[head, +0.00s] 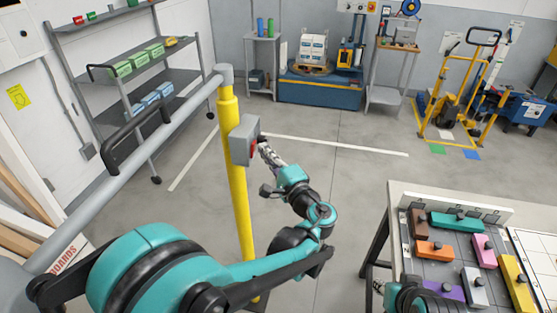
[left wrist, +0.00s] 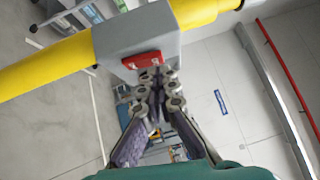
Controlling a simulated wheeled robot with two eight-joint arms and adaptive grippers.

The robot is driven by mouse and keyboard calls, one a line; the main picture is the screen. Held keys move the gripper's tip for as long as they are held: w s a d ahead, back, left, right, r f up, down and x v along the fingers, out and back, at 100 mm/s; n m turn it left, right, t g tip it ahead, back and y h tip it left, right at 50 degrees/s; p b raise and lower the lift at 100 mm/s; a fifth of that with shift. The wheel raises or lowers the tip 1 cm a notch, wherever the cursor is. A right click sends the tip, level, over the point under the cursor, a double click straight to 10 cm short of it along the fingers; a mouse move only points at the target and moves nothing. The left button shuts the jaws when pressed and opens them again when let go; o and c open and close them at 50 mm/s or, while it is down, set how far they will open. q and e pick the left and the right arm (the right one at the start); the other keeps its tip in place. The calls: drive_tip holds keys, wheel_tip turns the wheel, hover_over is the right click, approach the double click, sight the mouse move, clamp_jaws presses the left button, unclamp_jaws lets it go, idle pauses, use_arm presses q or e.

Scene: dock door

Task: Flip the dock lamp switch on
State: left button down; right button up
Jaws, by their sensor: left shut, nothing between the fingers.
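The dock lamp switch is a grey box (head: 242,142) with a red rocker (head: 254,146), mounted on a yellow post (head: 236,190). The left wrist view shows the grey box (left wrist: 185,42) and red rocker (left wrist: 141,60) close up. My left gripper (head: 265,149) is shut and empty, its fingertips right by the red rocker. In the left wrist view its tips (left wrist: 158,76) overlap the rocker's lower edge; I cannot tell whether they touch. Which way the rocker is tipped is unclear. Part of my right arm shows at the bottom right; its gripper's jaws are not clear.
A grey rail with a black handle (head: 140,122) runs to the post's top. A shelf rack (head: 110,50) stands behind at left. A table (head: 402,196) with coloured blocks is at right. A yellow pallet truck (head: 460,85) stands farther back. The floor behind the post is clear.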

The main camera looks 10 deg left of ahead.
use_arm(q)
drive_tip(key=shift+w+a, duration=0.1)
drive_tip(key=shift+a, duration=0.2)
drive_tip(key=shift+a+r+n+p, duration=0.2)
drive_tip(key=shift+a+n+p, duration=0.1)
drive_tip(key=shift+p, duration=0.2)
use_arm(e)
drive_tip(key=shift+r, duration=0.5)
